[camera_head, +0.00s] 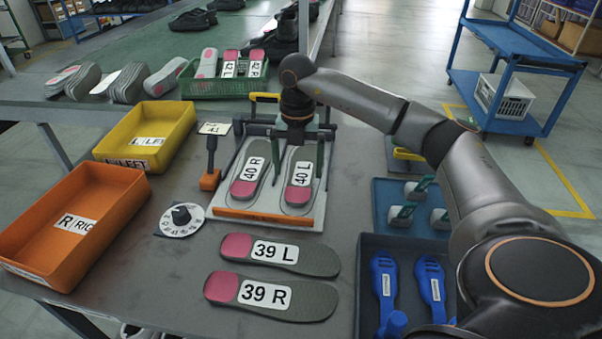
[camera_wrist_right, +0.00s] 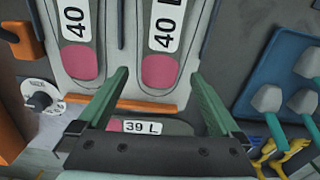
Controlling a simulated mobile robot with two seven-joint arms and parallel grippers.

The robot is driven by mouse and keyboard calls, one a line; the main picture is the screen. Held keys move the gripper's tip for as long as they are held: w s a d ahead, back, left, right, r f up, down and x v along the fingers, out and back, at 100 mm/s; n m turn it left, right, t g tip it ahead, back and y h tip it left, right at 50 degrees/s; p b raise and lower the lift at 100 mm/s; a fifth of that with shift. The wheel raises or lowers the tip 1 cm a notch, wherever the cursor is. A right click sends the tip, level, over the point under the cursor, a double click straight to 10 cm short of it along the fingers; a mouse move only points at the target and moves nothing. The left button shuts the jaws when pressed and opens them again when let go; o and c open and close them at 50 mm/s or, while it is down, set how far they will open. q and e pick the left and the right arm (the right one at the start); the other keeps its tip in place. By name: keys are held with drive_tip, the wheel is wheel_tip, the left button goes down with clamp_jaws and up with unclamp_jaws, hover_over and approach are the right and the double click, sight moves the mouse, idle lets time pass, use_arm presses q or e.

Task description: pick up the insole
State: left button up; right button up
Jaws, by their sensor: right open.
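Two grey insoles with pink heels, the 40 R insole (camera_head: 243,188) and the 40 L insole (camera_head: 303,155), lie side by side in a fixture (camera_head: 262,217). The 39 L insole (camera_head: 318,258) and the 39 R insole (camera_head: 317,301) lie on the table in front of it. My right gripper (camera_head: 297,138) is over the far end of the fixture, open and empty. In the right wrist view its green fingers (camera_wrist_right: 158,73) stand apart, with the 40 L pink heel (camera_wrist_right: 160,70) seen between them. The 39 L insole (camera_wrist_right: 140,127) is partly hidden behind the gripper there. My left gripper is not in view.
An orange bin (camera_head: 112,185) and a yellow bin (camera_head: 172,124) stand at the left. A dial (camera_head: 181,216) sits beside the fixture. A dark tray (camera_head: 408,250) with blue tools and a blue tray (camera_head: 381,195) are at the right. A green crate (camera_head: 225,88) with insoles is behind.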

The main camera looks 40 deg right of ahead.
sight(299, 187)
wheel_tip(299, 187, down, 5)
drive_tip(key=shift+d+f+b, duration=0.1)
drive_tip(key=shift+b, duration=0.4)
drive_tip(key=shift+c, duration=0.2)
drive_tip(key=c, duration=1.2)
